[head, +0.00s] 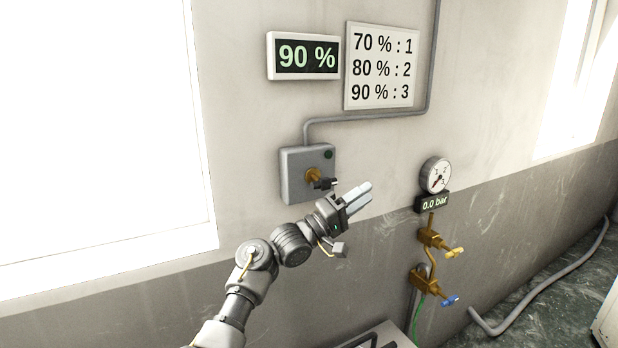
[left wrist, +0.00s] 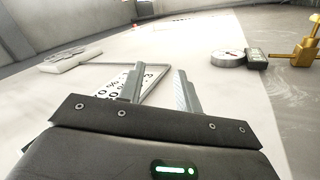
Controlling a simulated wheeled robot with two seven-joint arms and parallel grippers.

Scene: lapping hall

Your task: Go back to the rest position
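My left gripper (head: 364,196) is raised in front of the wall, just right of and below a grey wall box (head: 295,180) with a brass and black knob (head: 318,180). Its two pale fingers point up and to the right. In the left wrist view the fingers of the left gripper (left wrist: 159,88) stand apart with nothing between them. My left arm comes in from the bottom left. My right gripper is in neither view.
A display (head: 307,56) reads 90 %, beside a sign (head: 380,66) pairing percentages with numbers. To the right are a gauge (head: 436,175), a 0.0 bar readout (head: 432,203), a yellow-handled valve (head: 441,243) and a blue-handled valve (head: 436,285). A hose (head: 540,290) runs along the floor.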

